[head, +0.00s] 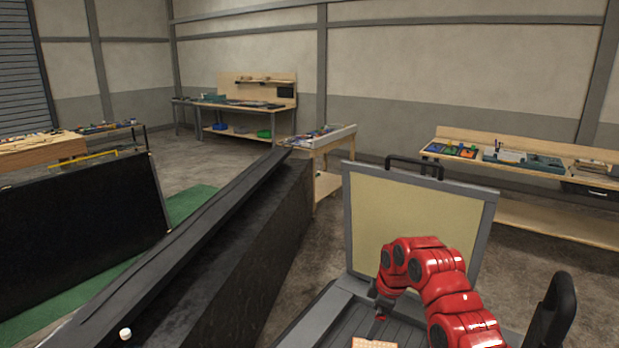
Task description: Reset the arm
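My red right arm comes in from the lower right and bends over an open grey case. Its small dark gripper (379,309) hangs over the case's ribbed dark interior, just above a small orange-and-white panel (373,343) cut off by the bottom edge. The fingers are too small and dark to tell whether they are open or shut. The raised case lid (465,216) has a tan inner face and stands behind the arm. My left arm and gripper are out of view.
A long black sloped structure (255,230) runs beside the case on the left, with a small white knob (125,333) near its lower end. A black curved part (555,310) stands at the right. Workbenches (235,103) line the back walls, with open concrete floor before them.

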